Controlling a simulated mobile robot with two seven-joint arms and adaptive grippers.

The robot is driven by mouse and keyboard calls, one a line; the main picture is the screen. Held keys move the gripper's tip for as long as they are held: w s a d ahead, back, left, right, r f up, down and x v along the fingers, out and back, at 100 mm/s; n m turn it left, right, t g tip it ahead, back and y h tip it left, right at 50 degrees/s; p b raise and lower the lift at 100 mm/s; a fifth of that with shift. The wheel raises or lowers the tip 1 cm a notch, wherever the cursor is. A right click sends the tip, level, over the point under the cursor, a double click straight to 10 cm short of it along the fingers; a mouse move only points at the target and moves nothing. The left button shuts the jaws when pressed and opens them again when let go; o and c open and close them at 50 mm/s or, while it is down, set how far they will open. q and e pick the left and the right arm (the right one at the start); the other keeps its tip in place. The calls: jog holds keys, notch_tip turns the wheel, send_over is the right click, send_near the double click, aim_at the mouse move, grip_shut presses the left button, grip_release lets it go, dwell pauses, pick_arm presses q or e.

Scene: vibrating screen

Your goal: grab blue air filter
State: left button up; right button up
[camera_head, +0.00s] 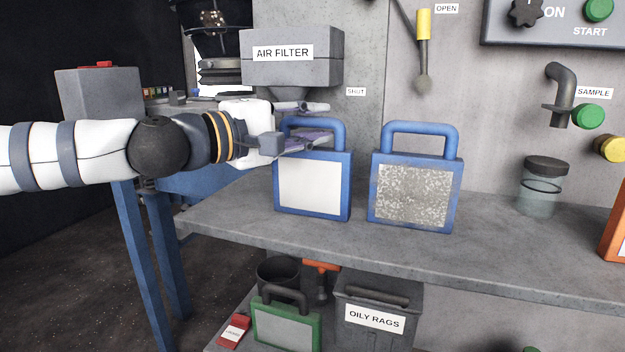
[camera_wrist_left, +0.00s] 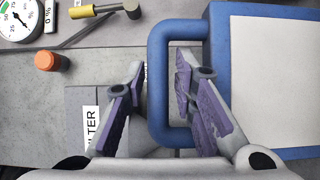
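A blue air filter with a clean white panel (camera_head: 313,186) stands upright on the grey bench, its looped handle on top. A second blue air filter with a speckled, dirty-looking panel (camera_head: 413,193) stands to its right. My left gripper (camera_head: 318,122) is at the handle of the white-panelled filter. In the left wrist view, the open fingers (camera_wrist_left: 159,68) straddle the handle's top bar (camera_wrist_left: 158,100), with one finger inside the loop. A gap shows beside the bar, so the fingers are not closed on it. My right gripper is not in view.
The grey AIR FILTER housing (camera_head: 292,58) hangs just above and behind my left gripper. A lidded jar (camera_head: 539,188) stands on the bench (camera_head: 480,252) at right. A green-framed filter (camera_head: 286,328) and an OILY RAGS bin (camera_head: 374,318) are below.

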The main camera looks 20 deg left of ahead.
pick_arm(q)
grip_shut()
jog(key=shift+r, duration=0.1)
